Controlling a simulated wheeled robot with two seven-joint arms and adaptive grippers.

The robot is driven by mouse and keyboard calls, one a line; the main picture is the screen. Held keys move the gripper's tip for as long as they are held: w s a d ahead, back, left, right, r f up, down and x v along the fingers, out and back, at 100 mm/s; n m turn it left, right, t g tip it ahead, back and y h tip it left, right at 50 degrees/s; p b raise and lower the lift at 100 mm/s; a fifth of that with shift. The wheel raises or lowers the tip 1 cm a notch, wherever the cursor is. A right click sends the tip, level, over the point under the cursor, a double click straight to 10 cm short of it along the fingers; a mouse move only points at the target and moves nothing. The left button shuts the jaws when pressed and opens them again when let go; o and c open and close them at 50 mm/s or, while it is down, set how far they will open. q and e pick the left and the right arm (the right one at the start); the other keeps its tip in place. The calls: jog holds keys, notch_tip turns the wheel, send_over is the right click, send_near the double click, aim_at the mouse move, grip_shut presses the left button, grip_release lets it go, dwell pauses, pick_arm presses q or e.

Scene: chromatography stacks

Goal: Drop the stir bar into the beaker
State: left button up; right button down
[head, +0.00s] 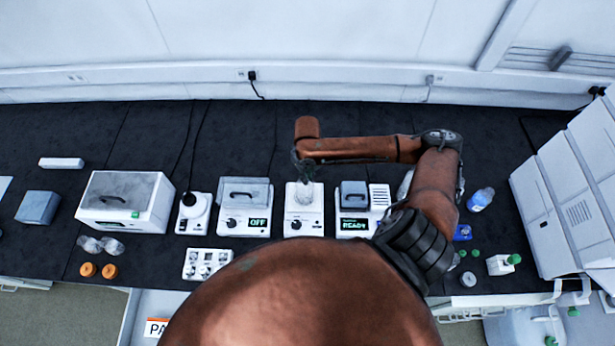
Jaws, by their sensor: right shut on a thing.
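A clear glass beaker (304,193) stands on a white stirrer plate (304,222) in the middle of the bench. My right gripper (302,174) points down just above and behind the beaker, partly overlapping its far rim in this view. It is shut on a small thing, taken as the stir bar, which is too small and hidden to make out. I cannot tell whether the fingertips are over the opening or inside it. My left gripper is not in view.
An instrument reading OFF (244,205) stands left of the stirrer and one reading READY (354,209) stands right. A white box with a clear lid (126,202) is further left. A blue-labelled bottle (481,199) is at the right. The bench behind is clear.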

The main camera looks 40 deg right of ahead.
jog(key=c, duration=1.9)
grip_release()
jog(key=shift+c, duration=0.2)
notch_tip(320, 180, up, 12)
